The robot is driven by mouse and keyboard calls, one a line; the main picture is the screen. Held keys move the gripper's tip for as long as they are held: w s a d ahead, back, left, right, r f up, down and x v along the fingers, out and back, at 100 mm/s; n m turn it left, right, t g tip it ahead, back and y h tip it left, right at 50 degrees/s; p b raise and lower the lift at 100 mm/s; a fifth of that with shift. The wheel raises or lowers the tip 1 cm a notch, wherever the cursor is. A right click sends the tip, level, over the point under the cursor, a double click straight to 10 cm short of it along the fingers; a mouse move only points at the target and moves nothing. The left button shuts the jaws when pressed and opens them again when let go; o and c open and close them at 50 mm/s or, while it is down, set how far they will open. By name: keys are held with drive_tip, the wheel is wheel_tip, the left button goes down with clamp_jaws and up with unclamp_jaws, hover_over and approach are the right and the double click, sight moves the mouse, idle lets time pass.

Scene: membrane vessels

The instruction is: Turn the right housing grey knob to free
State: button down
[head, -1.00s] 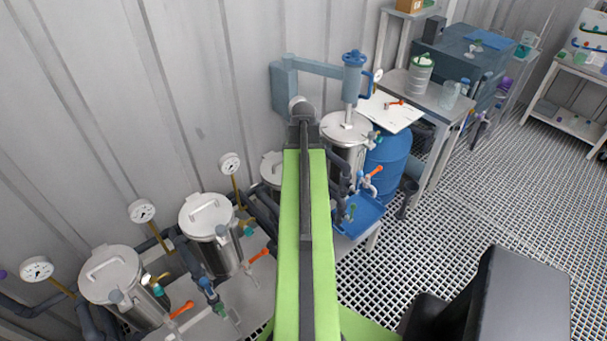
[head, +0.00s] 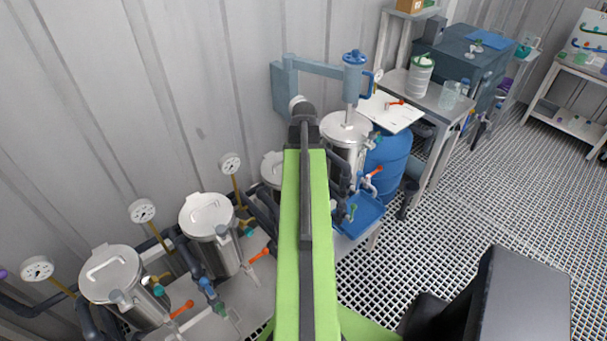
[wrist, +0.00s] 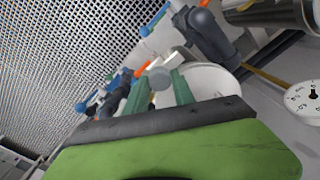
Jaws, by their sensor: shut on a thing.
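In the wrist view the two green fingers of my gripper (wrist: 158,90) are shut on a round grey knob (wrist: 160,76). The knob sits at the side of a housing with a pale round lid (wrist: 215,80), just beyond the fingers. In the head view my own green arm hides the gripper and the knob. A steel housing (head: 271,170) shows partly at the left edge of the arm. I cannot tell from the frames how far the knob is turned.
Two steel housings (head: 208,215) (head: 112,275) with gauges stand at the left along the wall. A taller steel vessel (head: 345,130) and a blue barrel (head: 388,155) stand right of my arm. Dark pipes and orange-handled valves crowd the bench.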

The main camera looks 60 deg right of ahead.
drive_tip(key=c, duration=1.1)
unclamp_jaws()
drive_tip(key=shift+o, duration=0.2)
drive_tip(key=shift+r, duration=0.1)
wheel_tip(320, 180, up, 17)
drive_tip(key=p, duration=1.7)
drive_tip(key=shift+r, duration=0.1)
